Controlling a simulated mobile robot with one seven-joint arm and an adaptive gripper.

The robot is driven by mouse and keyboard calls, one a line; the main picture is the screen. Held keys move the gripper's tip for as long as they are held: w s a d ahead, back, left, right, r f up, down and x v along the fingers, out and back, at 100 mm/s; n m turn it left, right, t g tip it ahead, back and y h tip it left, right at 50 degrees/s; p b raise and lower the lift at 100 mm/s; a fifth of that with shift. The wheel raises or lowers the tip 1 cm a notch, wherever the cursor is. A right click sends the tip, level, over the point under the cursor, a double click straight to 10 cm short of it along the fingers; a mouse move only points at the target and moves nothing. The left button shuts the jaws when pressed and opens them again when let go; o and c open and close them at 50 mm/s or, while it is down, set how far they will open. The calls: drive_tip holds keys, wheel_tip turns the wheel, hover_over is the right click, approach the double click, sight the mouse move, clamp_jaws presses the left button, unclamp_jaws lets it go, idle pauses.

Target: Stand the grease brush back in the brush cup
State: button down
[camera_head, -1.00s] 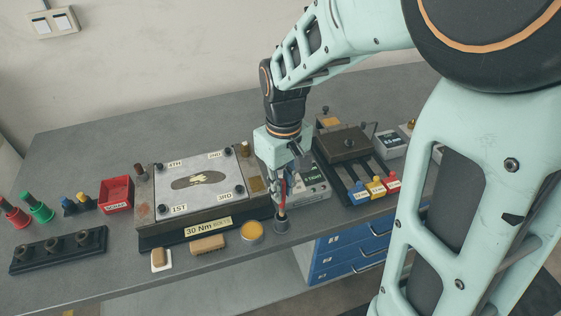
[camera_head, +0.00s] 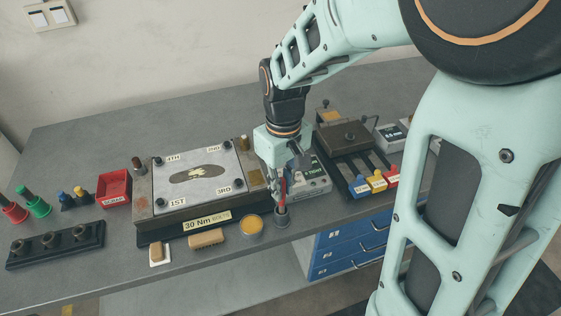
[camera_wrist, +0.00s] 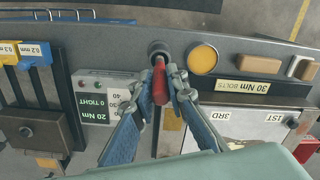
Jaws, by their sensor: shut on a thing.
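The grease brush, with a red handle (camera_head: 283,188), hangs roughly upright in my gripper (camera_head: 281,197). In the wrist view the red handle (camera_wrist: 160,88) is between the two fingertips (camera_wrist: 162,76), which are shut on it. The brush cup (camera_head: 282,219) is a small dark grey cylinder near the bench's front edge, directly below the gripper. It also shows in the wrist view (camera_wrist: 159,47), just beyond the handle. The brush's lower end is at the cup's mouth. How deep it sits inside is hidden.
A yellow grease tin (camera_head: 251,226) stands close left of the cup, with a wooden brush (camera_head: 206,238) farther left. The torque plate fixture (camera_head: 190,220) is behind them. A grey tester box (camera_head: 315,184) sits behind right. The bench's front edge is close to the cup.

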sight(282, 204)
drive_tip(key=shift+f+b, duration=1.15)
drive_tip(key=shift+f, duration=0.5)
drive_tip(key=c, duration=1.8)
unclamp_jaws()
drive_tip(key=shift+r, duration=0.1)
wheel_tip(282, 204, up, 12)
drive_tip(key=shift+f, duration=0.1)
drive_tip(key=shift+w+d, duration=0.1)
